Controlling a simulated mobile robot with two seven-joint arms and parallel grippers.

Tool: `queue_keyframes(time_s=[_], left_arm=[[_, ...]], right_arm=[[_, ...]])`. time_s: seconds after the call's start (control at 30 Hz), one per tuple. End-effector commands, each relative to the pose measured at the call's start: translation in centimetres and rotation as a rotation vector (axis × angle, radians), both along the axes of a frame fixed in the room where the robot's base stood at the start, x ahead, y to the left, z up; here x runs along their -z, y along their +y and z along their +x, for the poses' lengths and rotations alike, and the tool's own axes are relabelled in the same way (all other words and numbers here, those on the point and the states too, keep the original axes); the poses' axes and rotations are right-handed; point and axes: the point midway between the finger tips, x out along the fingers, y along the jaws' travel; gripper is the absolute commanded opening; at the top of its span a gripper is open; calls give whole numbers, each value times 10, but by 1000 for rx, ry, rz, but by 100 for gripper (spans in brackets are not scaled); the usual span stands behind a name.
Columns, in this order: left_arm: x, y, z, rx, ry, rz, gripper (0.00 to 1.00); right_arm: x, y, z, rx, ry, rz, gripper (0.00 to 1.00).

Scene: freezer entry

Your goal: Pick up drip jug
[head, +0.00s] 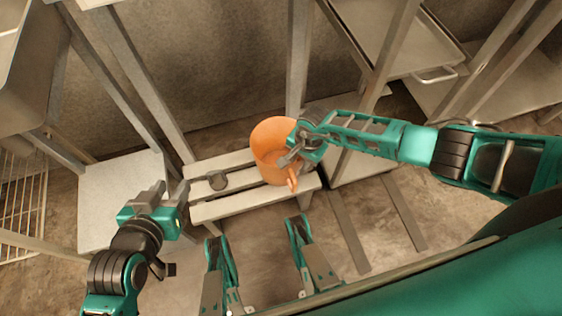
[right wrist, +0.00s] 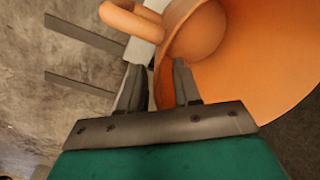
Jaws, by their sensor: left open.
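The orange drip jug (head: 271,140) stands on a pale slatted bench (head: 235,206), its handle toward me. In the right wrist view the jug (right wrist: 245,70) fills the upper right, its handle at the top. My right gripper (head: 290,157) is at the jug's right rim. In the right wrist view its fingers (right wrist: 157,75) are spread, with the jug's wall between them: one finger outside, one inside. I see gaps beside the wall. My left gripper (head: 172,187) is open and empty, left of the bench.
Metal shelving uprights stand behind. A metal tray (head: 420,45) sits on the shelf at upper right. A wire rack (head: 22,200) is at far left.

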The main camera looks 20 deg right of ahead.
Motion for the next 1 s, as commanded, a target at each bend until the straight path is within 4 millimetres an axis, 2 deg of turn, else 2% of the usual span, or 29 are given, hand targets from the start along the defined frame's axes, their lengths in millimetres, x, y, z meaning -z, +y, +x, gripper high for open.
queue_keyframes(time_s=[0.07, 0.33, 0.67, 1.0], left_arm=[[2, -2, 1, 5, -2, -3, 43], [-2, -3, 2, 7, -7, -5, 43], [-2, -2, 3, 4, -10, -3, 43], [0, 0, 3, 2, -5, 0, 43]], right_arm=[[8, 1, 1, 0, 0, 0, 33], [8, 0, 1, 0, 0, 0, 32], [8, 0, 1, 0, 0, 0, 0], [8, 0, 1, 0, 0, 0, 0]])
